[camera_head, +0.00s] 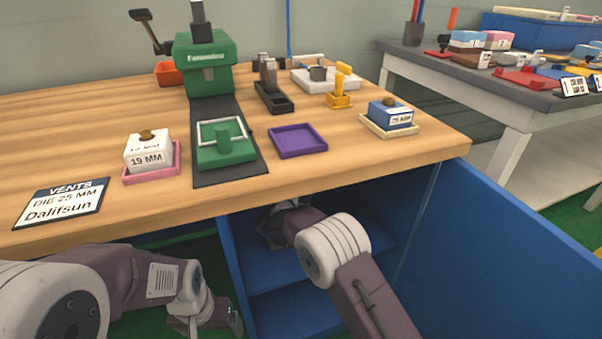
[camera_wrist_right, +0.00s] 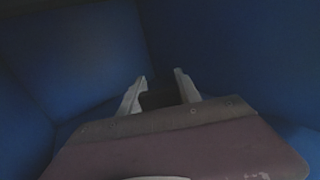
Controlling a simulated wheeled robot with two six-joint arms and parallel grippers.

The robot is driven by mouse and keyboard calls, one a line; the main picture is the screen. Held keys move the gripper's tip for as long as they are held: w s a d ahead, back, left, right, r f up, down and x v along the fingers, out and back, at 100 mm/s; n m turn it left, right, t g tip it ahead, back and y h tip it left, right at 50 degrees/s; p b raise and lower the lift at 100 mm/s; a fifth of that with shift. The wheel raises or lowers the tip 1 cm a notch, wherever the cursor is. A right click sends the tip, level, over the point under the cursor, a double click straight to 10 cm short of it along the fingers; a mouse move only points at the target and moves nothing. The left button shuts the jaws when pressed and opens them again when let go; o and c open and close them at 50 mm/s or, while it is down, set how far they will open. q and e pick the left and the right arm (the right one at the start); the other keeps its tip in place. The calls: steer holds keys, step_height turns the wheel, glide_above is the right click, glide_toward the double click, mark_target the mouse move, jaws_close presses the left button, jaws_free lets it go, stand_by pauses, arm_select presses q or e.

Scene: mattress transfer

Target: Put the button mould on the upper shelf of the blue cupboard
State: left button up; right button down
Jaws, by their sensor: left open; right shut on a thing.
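The blue cupboard (camera_head: 228,262) stands under the workbench, with its door (camera_head: 500,245) swung open to the right. Its upper shelf (camera_head: 272,268) shows below my right arm. My right gripper (camera_wrist_right: 160,84) is inside the upper space of the cupboard, mostly hidden under the bench edge in the head view. It is shut on a dark thing (camera_wrist_right: 160,98), seemingly the button mould, too dim to make out in detail. I cannot tell whether it touches the shelf. My left gripper (camera_head: 212,319) is open and empty, low in front of the bench, left of the cupboard.
The wooden bench top (camera_head: 80,130) holds a green press (camera_head: 207,62), a purple tray (camera_head: 297,140), a white 19 MM box (camera_head: 148,152) and a blue 25 MM box (camera_head: 390,115). The bench edge overhangs my right wrist. Blue walls surround the right gripper closely.

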steer(key=shift+s+r, duration=0.1)
steer(key=shift+r, duration=0.05)
steer(key=c, duration=1.1)
jaws_free()
steer(key=shift+c, duration=0.2)
steer(key=shift+o, duration=1.4)
steer(key=shift+s+a+p, duration=0.1)
steer(key=shift+s+p, duration=0.2)
steer(key=shift+p, duration=0.2)
steer(key=p+v, duration=0.3)
steer(key=v, duration=0.4)
